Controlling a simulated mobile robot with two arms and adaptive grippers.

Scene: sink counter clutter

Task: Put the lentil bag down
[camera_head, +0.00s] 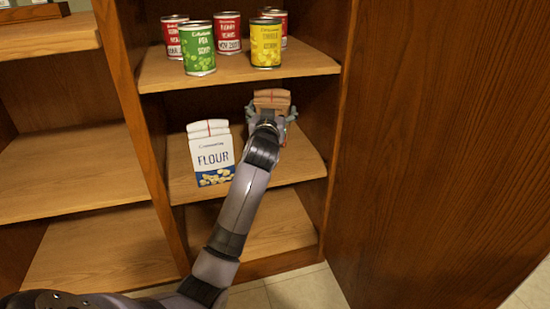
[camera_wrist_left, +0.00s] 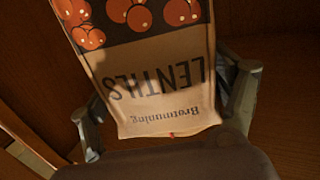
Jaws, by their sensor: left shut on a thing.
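The lentil bag (camera_wrist_left: 160,90) is brown paper with a dark band and orange-red round pictures; it fills the middle of the left wrist view, its lettering upside down. In the head view only its top (camera_head: 271,98) shows above my left gripper (camera_head: 268,118). My left gripper is shut on the bag, with one finger on each side, in the middle shelf compartment (camera_head: 296,160), right of the flour. The arm hides the bag's lower part, so I cannot tell whether it touches the shelf. My right gripper is not in view.
A white and blue flour bag (camera_head: 211,160) stands on the same shelf, left of my gripper. Several cans, including a green pea can (camera_head: 199,52) and a yellow can (camera_head: 266,45), stand on the shelf above. A wooden panel (camera_head: 430,150) bounds the right.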

